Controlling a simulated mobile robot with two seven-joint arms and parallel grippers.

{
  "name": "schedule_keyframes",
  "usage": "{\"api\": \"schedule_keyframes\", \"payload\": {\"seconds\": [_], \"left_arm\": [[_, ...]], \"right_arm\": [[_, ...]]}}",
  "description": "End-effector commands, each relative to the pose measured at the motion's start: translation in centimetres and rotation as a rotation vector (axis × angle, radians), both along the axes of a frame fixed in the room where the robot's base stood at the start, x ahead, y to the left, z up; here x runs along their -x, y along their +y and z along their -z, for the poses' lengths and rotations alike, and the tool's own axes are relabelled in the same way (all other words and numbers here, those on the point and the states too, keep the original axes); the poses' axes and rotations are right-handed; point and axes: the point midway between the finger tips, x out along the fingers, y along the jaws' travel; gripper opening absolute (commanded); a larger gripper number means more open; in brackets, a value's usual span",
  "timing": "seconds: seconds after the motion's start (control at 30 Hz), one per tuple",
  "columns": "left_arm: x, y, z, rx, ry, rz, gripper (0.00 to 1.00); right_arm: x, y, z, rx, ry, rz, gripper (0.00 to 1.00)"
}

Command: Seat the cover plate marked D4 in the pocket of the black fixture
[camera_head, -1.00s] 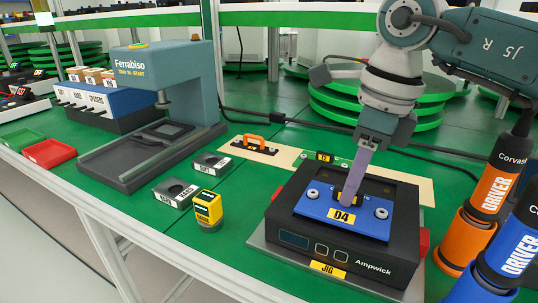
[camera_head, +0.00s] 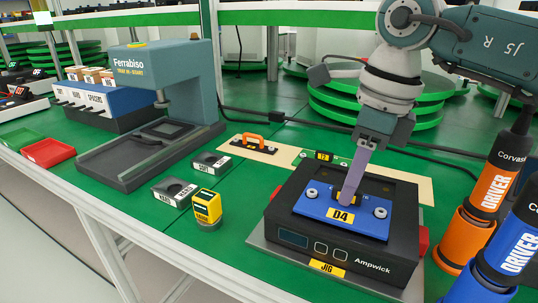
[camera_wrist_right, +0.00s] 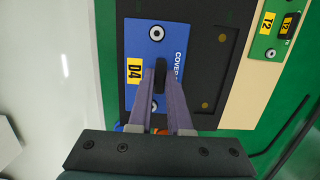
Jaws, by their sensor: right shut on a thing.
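The blue cover plate (camera_head: 370,222) marked D4 lies flat at the top of the black fixture (camera_head: 390,262), toward its front. My right gripper (camera_head: 348,196) points down from above and is shut on the plate's upright black grip, between the two bolts. In the right wrist view, the plate (camera_wrist_right: 148,50) lies along one side of the fixture, with a dark strip of the fixture top (camera_wrist_right: 205,75) bare beside it. My fingers (camera_wrist_right: 160,85) hide part of the plate. I cannot tell whether it is down in the pocket. My left gripper is not in view.
Orange (camera_head: 492,185) and blue (camera_head: 515,250) drivers stand close at the right. A yellow gauge (camera_head: 207,206) and two grey blocks stand left of the fixture. A green plate (camera_head: 322,156) and an orange-handled plate (camera_head: 252,144) lie behind. A press (camera_head: 185,90) stands farther left.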

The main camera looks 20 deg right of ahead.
Motion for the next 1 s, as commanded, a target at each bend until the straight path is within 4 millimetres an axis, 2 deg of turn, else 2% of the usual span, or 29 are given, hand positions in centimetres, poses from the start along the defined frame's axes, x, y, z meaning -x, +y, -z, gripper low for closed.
{"api": "schedule_keyframes", "payload": {"seconds": [1.0], "left_arm": [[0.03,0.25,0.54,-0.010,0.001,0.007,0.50]], "right_arm": [[0.01,-0.03,0.62,0.000,0.000,0.000,0.00]]}}
